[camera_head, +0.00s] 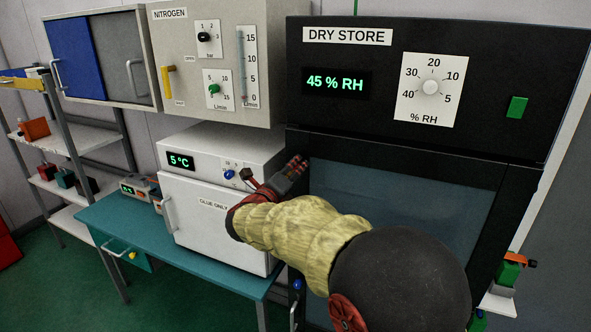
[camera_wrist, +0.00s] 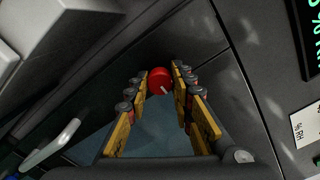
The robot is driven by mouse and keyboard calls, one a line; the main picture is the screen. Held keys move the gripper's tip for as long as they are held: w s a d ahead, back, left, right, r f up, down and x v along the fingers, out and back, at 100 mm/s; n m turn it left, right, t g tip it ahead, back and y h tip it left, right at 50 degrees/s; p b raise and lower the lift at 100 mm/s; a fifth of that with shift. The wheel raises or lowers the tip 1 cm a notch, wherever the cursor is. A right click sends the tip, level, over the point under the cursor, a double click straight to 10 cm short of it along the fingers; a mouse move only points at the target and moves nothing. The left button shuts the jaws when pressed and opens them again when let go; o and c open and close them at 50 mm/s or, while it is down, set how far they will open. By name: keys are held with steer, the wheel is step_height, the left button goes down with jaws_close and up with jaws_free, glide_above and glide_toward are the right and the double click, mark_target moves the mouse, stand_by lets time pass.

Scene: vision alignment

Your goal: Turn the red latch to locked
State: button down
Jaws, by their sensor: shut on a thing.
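The red latch (camera_wrist: 160,80) is a round red knob with a short white mark, on the dark front of the dry store cabinet. In the wrist view the white mark points to the lower right. My gripper (camera_wrist: 161,82) has its fingertips on either side of the latch and is shut on it. In the head view my gripper (camera_head: 298,165) reaches the left edge of the dry store (camera_head: 404,177). The latch itself cannot be made out there behind the fingers, and no locked label is readable.
The white glue fridge (camera_head: 215,215) stands on a teal bench (camera_head: 110,222) close to the left of my arm. The nitrogen panel (camera_head: 212,60) hangs above it. A humidity dial (camera_head: 430,88) and a green switch (camera_head: 516,107) are on the upper cabinet front.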

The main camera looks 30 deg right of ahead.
steer(key=n, duration=0.4)
steer(key=shift+n, duration=0.3)
steer(key=n+p, duration=0.2)
steer(key=n, duration=0.2)
steer(key=shift+n, duration=0.3)
steer(key=n+p, duration=0.2)
steer(key=n, duration=0.2)
steer(key=shift+n+p, duration=0.3)
steer(key=shift+f+n+p, duration=0.15)
steer(key=shift+n+p, duration=1.15)
steer(key=shift+n, duration=0.8)
steer(key=c, duration=1.5)
jaws_free()
steer(key=shift+c, duration=0.2)
